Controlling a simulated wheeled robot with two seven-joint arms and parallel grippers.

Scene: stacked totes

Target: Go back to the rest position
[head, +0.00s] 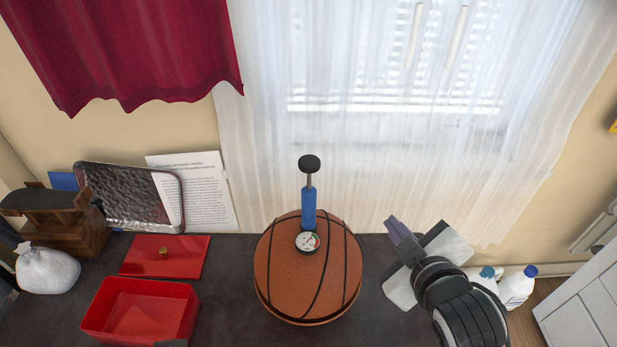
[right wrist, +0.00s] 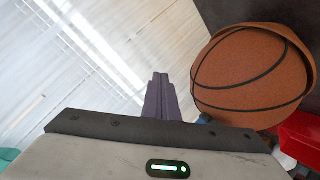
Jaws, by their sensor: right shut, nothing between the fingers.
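My right gripper (head: 393,228) is at the right end of the dark table in the head view, to the right of the basketball and apart from it. Its purple fingers are together and empty; they also show in the right wrist view (right wrist: 160,90). The orange basketball (head: 284,275) sits on the table, with a blue hand pump (head: 309,208) and a round gauge (head: 307,242) upright at it. The ball also shows in the right wrist view (right wrist: 240,70), beside the fingers. My left gripper cannot be made out.
An open red box (head: 98,311) and its red lid (head: 190,262) lie on the table at left. White bottles (head: 516,288) are at right.

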